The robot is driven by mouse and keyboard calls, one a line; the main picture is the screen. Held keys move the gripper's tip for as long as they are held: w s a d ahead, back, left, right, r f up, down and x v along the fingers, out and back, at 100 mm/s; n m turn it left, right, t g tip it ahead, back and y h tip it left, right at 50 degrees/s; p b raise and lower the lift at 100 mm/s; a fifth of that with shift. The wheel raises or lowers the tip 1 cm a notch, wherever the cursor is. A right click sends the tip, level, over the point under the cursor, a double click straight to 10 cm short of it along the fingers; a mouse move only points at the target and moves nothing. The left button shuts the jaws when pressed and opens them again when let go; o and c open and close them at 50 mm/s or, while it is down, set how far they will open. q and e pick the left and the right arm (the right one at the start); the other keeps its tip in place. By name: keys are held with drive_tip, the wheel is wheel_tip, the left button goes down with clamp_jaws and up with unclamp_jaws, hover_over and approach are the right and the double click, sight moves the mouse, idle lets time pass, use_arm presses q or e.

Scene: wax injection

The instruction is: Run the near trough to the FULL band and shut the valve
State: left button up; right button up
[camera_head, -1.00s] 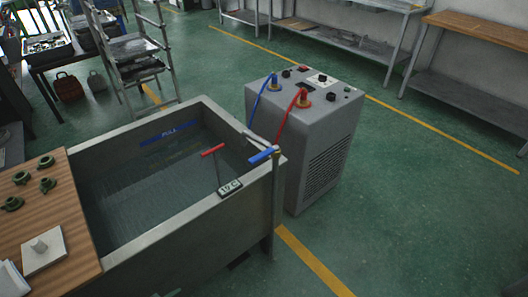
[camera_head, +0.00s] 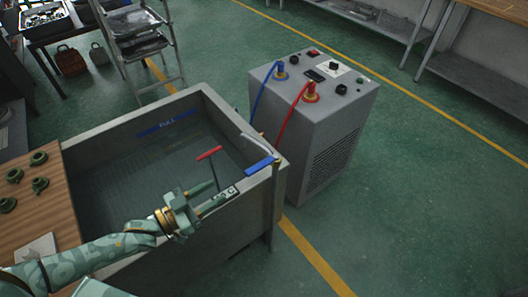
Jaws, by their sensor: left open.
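The near trough (camera_head: 225,238) is a grey, open tank on the left. A blue FULL band (camera_head: 168,126) runs along its inner far wall. The liquid level is hard to make out, but the dark surface appears below the band. A blue lever handle (camera_head: 259,165) sits at the right rim beside a metal spout (camera_head: 257,144). A red T-handle (camera_head: 209,153) stands inside on a thin rod. My left gripper (camera_head: 222,189) is open and empty over the near side of the trough, below both handles and apart from the blue one.
A grey machine (camera_head: 312,120) with blue (camera_head: 262,92) and red hoses (camera_head: 287,125) stands right of the trough. A wooden board (camera_head: 40,205) with green parts (camera_head: 40,185) lies at the left. Green floor is clear at right.

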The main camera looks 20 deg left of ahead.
sight(273, 157)
use_arm(q)
drive_tip(key=b+x, duration=0.2)
drive_tip(key=x, duration=1.4)
drive_tip(key=shift+b, duration=0.4)
drive_tip(key=shift+r, duration=0.1)
use_arm(e)
drive_tip(key=shift+g, duration=0.3)
drive_tip(key=s+f, duration=0.2)
drive_tip(key=s, duration=0.1)
drive_tip(key=shift+a+f, duration=0.15)
drive_tip(key=shift+f, duration=0.15)
use_arm(q)
drive_tip(key=shift+c, duration=0.3)
use_arm(e)
drive_tip(key=shift+s, duration=0.1)
use_arm(q)
clamp_jaws()
